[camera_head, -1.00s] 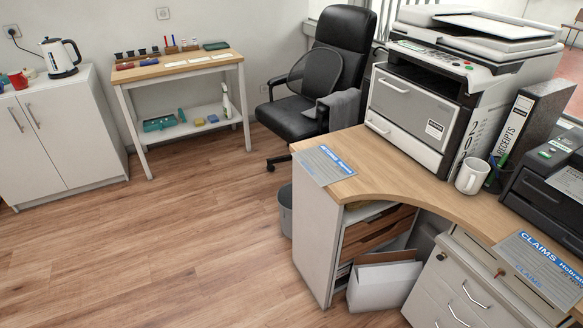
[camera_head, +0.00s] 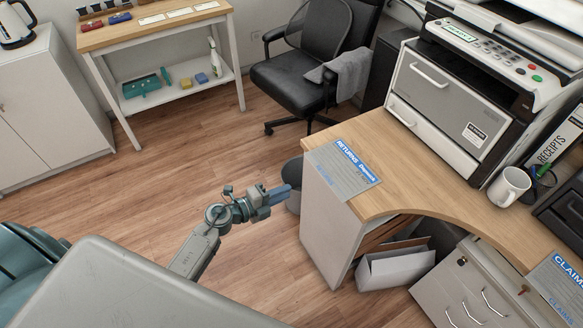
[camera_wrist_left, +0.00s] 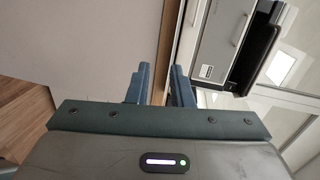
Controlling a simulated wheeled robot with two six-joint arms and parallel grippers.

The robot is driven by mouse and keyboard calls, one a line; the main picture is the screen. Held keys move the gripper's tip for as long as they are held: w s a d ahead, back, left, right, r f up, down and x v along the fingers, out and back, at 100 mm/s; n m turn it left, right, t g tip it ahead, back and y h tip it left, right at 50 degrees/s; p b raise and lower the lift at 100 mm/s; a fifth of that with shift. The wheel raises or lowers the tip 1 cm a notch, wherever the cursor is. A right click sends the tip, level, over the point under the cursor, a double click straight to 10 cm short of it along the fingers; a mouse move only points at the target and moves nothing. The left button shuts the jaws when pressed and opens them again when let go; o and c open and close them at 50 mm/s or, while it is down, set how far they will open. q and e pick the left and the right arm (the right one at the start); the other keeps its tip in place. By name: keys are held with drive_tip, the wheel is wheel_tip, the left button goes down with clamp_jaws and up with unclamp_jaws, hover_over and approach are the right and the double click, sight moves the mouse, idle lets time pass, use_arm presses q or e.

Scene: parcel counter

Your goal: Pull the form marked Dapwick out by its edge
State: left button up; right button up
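The form marked Returns, with a smaller word that looks like Dapwick (camera_head: 343,169), is a grey sheet with a blue header. It lies flat on the desk's left corner, its left side at or slightly over the edge. My left gripper (camera_head: 288,192) is left of the desk corner, apart from the form and seemingly lower than the desktop. In the left wrist view its two blue fingers (camera_wrist_left: 160,80) stand apart with an empty gap. I cannot make out the form there. My right gripper is not in view.
A second form, marked Claims (camera_head: 557,285), lies at the desk's right. A printer (camera_head: 455,100), a white mug (camera_head: 508,187) and a Receipts binder stand on the desk (camera_head: 420,190). A bin is below the corner, behind my gripper. The floor left of the desk is clear.

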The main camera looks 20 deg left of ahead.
sight(322, 176)
use_arm(q)
drive_tip(key=shift+m+g+h, duration=0.3)
drive_tip(key=shift+m+g, duration=0.1)
drive_tip(key=shift+m, duration=0.1)
drive_tip(key=shift+d+r+x, duration=0.15)
drive_tip(key=shift+r+x, duration=0.3)
drive_tip(key=shift+x, duration=1.6)
drive_tip(key=shift+d+r+x, duration=0.1)
drive_tip(key=shift+r+x, duration=0.35)
drive_tip(key=shift+x, duration=1.55)
drive_tip(key=shift+d+r+x, duration=0.15)
drive_tip(key=shift+r+x, duration=0.3)
drive_tip(key=shift+x, duration=1.6)
clamp_jaws()
